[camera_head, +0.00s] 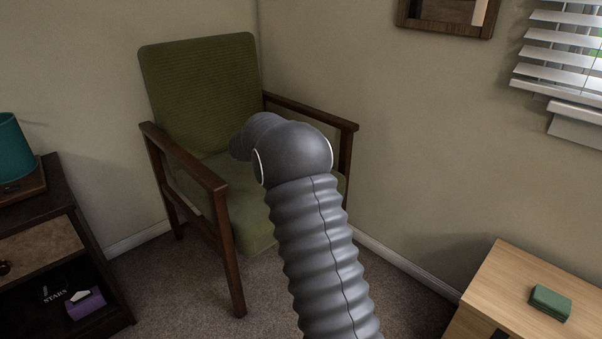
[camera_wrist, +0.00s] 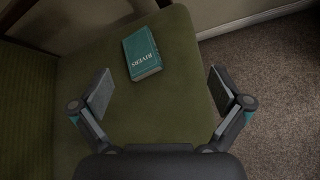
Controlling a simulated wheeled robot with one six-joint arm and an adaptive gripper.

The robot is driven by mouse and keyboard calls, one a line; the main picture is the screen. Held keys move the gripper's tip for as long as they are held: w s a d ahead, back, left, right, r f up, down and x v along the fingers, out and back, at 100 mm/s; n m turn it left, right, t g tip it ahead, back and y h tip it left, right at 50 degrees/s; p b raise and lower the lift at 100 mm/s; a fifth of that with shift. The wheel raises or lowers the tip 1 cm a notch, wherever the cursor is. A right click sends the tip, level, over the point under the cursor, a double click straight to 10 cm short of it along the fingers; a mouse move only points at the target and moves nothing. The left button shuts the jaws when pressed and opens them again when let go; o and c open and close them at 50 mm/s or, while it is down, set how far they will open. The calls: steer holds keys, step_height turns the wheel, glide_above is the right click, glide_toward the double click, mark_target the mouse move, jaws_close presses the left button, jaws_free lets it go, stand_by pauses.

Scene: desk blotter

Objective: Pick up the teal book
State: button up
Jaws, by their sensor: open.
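The teal book (camera_wrist: 142,58) lies flat on the green chair seat (camera_wrist: 175,115) in the wrist view, with white lettering that reads "RIVERS" on its cover. My gripper (camera_wrist: 160,90) is open and empty above the seat. Its two fingers are spread wide, one at each side of the picture, and the book shows between and beyond them, apart from both. In the head view my arm covers part of the green armchair (camera_head: 205,90), and neither the book nor my gripper's fingers can be seen there.
The chair's wooden armrests (camera_head: 185,157) rise on both sides of the seat. A dark cabinet (camera_head: 60,205) with a teal lamp (camera_head: 14,150) stands at left. A light wooden table (camera_head: 500,290) with a small green box (camera_head: 550,302) is at lower right. Carpet (camera_wrist: 275,75) lies beside the seat.

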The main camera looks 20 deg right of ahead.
steer(key=w+f+n, duration=0.1)
steer(key=w+f, duration=0.2)
steer(key=w+d+f+n+t+h, duration=0.1)
steer(key=w+f+n, duration=0.1)
steer(key=w+f, duration=0.1)
steer(key=w+f+n, duration=0.2)
steer(key=w+f, duration=0.1)
steer(key=f, duration=0.1)
steer(key=shift+d+f+t, duration=0.25)
steer(key=shift+d+t, duration=0.05)
steer(key=shift+d, duration=0.1)
steer(key=shift+n, duration=0.3)
steer(key=shift+f+x, duration=0.15)
steer(key=shift+x, duration=1.75)
steer(key=shift+f+x, duration=0.15)
steer(key=shift+x, duration=1.7)
steer(key=shift+s, duration=0.15)
steer(key=c, duration=1.1)
